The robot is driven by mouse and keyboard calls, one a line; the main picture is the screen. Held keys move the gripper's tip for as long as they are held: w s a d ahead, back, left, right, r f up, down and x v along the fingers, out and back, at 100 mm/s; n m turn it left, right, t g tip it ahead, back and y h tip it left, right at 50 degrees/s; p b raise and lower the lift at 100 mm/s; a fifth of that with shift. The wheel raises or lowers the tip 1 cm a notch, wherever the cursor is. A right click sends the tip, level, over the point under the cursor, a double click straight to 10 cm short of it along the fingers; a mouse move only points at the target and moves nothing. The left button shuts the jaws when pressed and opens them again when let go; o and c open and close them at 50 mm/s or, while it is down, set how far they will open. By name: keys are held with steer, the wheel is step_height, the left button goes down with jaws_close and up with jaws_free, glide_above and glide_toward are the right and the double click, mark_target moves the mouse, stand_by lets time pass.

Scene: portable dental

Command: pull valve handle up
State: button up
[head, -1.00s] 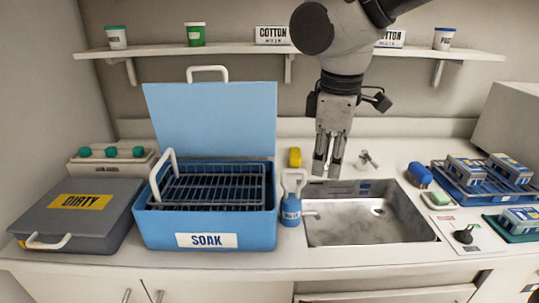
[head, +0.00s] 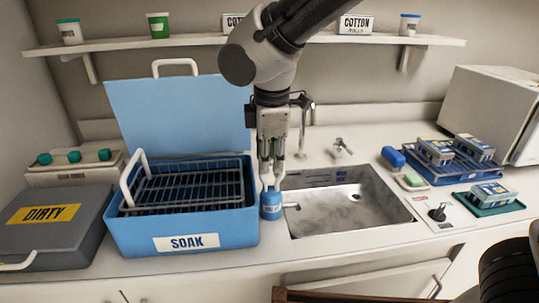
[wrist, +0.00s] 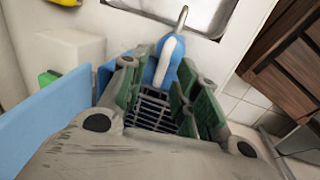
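A small blue valve body (head: 271,205) with a dark label stands between the soak tub and the sink. Its white looped handle (head: 280,181) rises from the top, and a short spout points toward the sink. My gripper (head: 271,172) points down at the handle, with its fingers partly hiding the loop. In the wrist view, the green-padded fingers of my gripper (wrist: 158,102) stand apart with a gap between them. The valve's blue body and white handle (wrist: 168,58) show beyond the gap. I cannot tell whether the fingers touch the handle.
The blue soak tub (head: 120,232), with its wire rack and raised lid, stands close on the left. The sink (head: 400,214) lies on the right. A grey dirty box (head: 85,232) is at far left. Blue trays (head: 420,174) and a black knob (head: 437,213) are farther right.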

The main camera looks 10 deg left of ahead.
jaws_close()
step_height(320, 180, up, 3)
steer(key=shift+r, duration=0.2)
jaws_free()
